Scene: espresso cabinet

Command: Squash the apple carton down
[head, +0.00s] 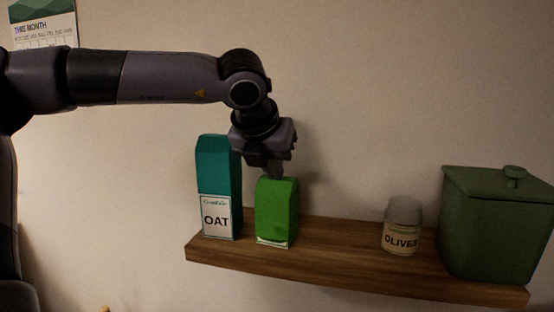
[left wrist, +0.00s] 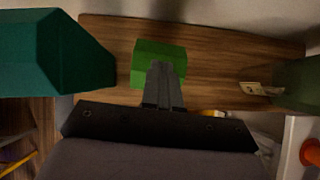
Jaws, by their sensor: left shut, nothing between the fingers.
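A bright green carton (head: 276,212) stands upright on the wooden shelf (head: 330,262), just right of the taller teal OAT carton (head: 219,187). No apple label can be read on it; a pale band shows at its foot. My left gripper (head: 275,172) points down directly over the green carton's top, its fingers closed together and empty. In the left wrist view the shut fingers (left wrist: 164,85) overlap the green carton's top (left wrist: 148,58). I cannot tell whether they touch it. My right gripper is in neither view.
An OLIVES jar (head: 401,228) and a large dark green lidded canister (head: 497,225) stand further right on the shelf. The shelf between the green carton and the jar is clear. The wall is close behind, with a calendar (head: 44,24) at upper left.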

